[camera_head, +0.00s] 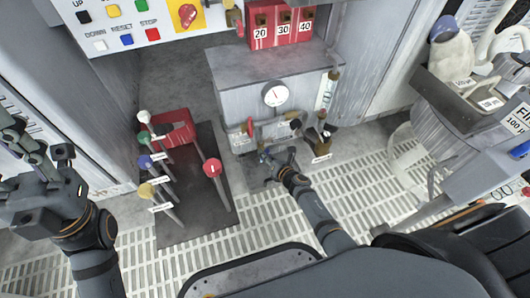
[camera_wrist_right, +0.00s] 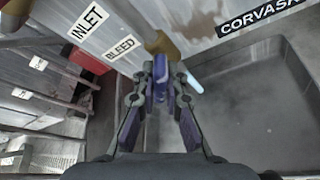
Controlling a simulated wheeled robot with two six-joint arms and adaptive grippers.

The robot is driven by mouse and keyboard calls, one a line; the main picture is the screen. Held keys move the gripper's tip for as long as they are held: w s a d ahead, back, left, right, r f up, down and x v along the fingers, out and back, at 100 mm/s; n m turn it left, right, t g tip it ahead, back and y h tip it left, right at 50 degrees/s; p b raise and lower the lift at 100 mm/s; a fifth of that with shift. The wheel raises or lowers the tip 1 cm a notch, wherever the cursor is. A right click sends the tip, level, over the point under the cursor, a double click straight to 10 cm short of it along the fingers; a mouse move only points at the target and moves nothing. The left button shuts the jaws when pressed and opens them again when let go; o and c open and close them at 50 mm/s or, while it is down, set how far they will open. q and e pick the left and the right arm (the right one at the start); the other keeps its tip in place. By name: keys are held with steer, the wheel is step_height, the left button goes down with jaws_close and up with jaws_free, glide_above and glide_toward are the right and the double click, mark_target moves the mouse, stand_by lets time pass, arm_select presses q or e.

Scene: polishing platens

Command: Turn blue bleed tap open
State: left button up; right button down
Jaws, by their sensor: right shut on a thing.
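The blue bleed tap (camera_wrist_right: 160,82) shows between my right fingers in the right wrist view, just below a brass fitting (camera_wrist_right: 161,43). A white BLEED label (camera_wrist_right: 121,48) is beside it. My right gripper (camera_wrist_right: 160,75) is shut on the blue tap, and its fingers hide part of the handle. In the head view my right gripper (camera_head: 268,157) is low at the front of the grey cabinet, below the pressure gauge (camera_head: 275,94). The tap is too small there to judge its angle. My left gripper (camera_head: 38,155) is open and empty at the far left.
An INLET label (camera_wrist_right: 84,28) is left of BLEED. In the head view, a red-handled valve (camera_head: 250,127) stands close to my right gripper. Several coloured-knob levers and a red knob (camera_head: 212,168) rise from a dark plate to the left.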

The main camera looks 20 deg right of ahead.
steer(key=shift+n+h+p, duration=0.35)
steer(key=shift+n+h, duration=0.45)
steer(key=shift+n, duration=0.4)
steer(key=shift+n+h, duration=1)
steer(key=shift+n, duration=0.2)
steer(key=c, duration=1.4)
jaws_free()
